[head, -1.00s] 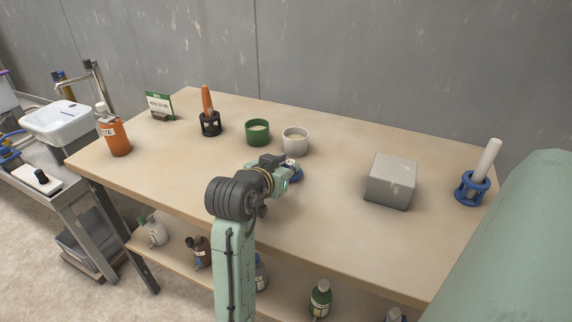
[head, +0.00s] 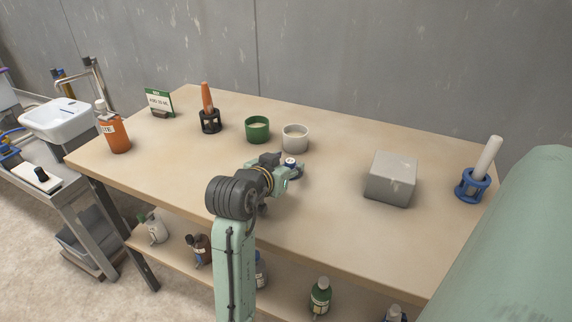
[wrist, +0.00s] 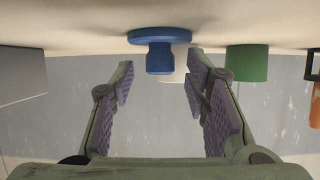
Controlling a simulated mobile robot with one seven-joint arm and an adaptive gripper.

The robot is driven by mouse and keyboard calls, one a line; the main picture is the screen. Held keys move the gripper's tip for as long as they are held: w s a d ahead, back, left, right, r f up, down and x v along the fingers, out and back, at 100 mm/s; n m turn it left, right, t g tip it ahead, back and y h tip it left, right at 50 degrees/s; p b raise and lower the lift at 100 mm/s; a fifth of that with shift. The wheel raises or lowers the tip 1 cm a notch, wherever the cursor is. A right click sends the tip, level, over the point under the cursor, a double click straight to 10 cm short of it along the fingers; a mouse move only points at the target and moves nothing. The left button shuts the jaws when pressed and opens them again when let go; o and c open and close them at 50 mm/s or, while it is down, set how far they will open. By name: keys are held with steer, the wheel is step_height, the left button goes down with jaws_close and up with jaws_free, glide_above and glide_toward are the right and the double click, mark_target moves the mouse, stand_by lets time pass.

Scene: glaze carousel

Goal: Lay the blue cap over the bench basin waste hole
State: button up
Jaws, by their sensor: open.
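The blue cap (head: 297,175) stands on the bench near its middle, partly hidden by my gripper in the head view. In the wrist view, which is upside down, the blue cap (wrist: 160,50) shows a wide flange on the bench and a narrower knob. My gripper (wrist: 162,72) is open, its fingers pointing at the cap with the knob between and just beyond the tips; I see no grip on it. My gripper (head: 284,168) is low over the bench in the head view. A white basin (head: 45,127) with a tap is at the far left; its waste hole is not clear.
A white cup (head: 295,144) and a green cup (head: 257,136) stand behind the cap. A grey block (head: 391,185) and a blue holder (head: 471,190) are to the right. An orange bottle (head: 117,137), a black holder (head: 209,126) and a sign (head: 160,100) are left.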

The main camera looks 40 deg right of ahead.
steer(key=shift+r, duration=0.25)
steer(key=v, duration=1.2)
steer(key=shift+b, duration=0.35)
